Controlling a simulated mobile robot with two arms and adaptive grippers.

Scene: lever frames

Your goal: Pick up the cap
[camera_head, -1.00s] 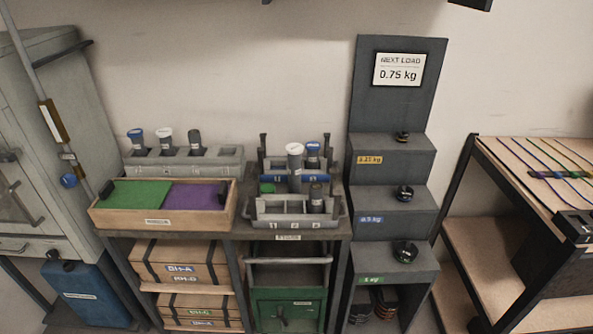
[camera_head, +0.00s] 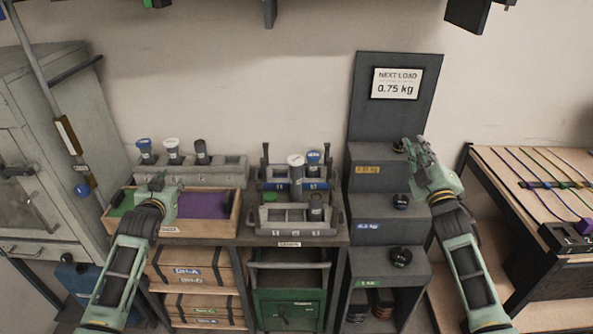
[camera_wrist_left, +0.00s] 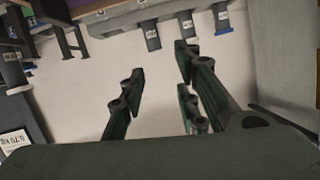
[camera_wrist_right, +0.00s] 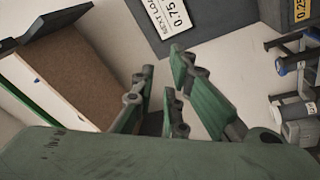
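Several capped tubes stand in racks on the middle bench. The tallest, in the front rack, has a white cap (camera_head: 296,160); a blue cap (camera_head: 313,156) is behind it. The back-left rack holds a tube with a blue cap (camera_head: 143,143), one with a white cap (camera_head: 171,144) and a dark tube (camera_head: 201,152). A small green item (camera_head: 268,198), perhaps a cap, sits by the front rack. I cannot tell which cap the task means. My left gripper (camera_head: 156,182) is open and empty above the green-purple tray. My right gripper (camera_head: 415,148) is open and empty before the stepped stand.
The wooden tray (camera_head: 226,229) has a green and a purple section. The dark stepped stand (camera_head: 373,208) holds black weights and a sign reading 0.75 kg (camera_head: 396,83). A table with coloured cables (camera_head: 550,180) is at right, a grey cabinet (camera_head: 40,180) at left.

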